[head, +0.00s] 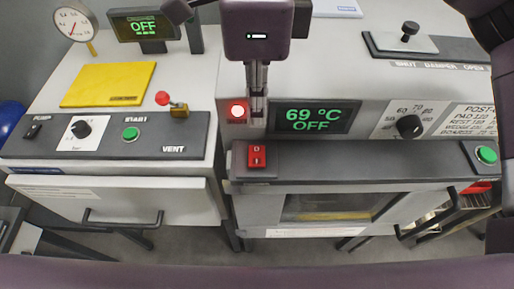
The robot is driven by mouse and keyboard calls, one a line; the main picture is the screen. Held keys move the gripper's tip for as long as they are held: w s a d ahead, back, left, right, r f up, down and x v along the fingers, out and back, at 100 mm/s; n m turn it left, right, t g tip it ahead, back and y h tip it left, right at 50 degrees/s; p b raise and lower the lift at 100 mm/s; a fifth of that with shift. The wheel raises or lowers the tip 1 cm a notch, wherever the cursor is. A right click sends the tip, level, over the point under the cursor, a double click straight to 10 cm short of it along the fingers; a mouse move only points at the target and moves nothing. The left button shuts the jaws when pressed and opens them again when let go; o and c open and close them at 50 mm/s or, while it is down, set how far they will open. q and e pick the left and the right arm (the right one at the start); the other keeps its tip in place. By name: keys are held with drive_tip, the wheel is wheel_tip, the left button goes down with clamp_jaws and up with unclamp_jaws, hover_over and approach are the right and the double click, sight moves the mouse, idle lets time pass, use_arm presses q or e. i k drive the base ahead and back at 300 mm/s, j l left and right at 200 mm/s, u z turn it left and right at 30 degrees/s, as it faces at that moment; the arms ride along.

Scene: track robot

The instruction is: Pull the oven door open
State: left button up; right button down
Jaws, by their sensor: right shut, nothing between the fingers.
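The oven door (262,211) is the pale front panel with a dark window (340,207) below the oven's grey control ledge. It looks shut, though the steep view makes a small gap hard to judge. A dark bar handle (428,219) stands at the door's right side. My right gripper (258,112) hangs fingers down at the upper middle, its fingers together with nothing between them. It shows over the oven's panel, beside the red lamp, up and left of the handle and apart from it. My left gripper is not in view.
The oven panel has a temperature display (313,118), a dial (410,126), a red switch (257,157) and a green button (486,154). At left stands a unit with a drawer-like front (115,199), its own handle (122,222) and a yellow pad (109,84). Grey floor shows below.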

sight(258, 209)
drive_tip(key=k, duration=1.5)
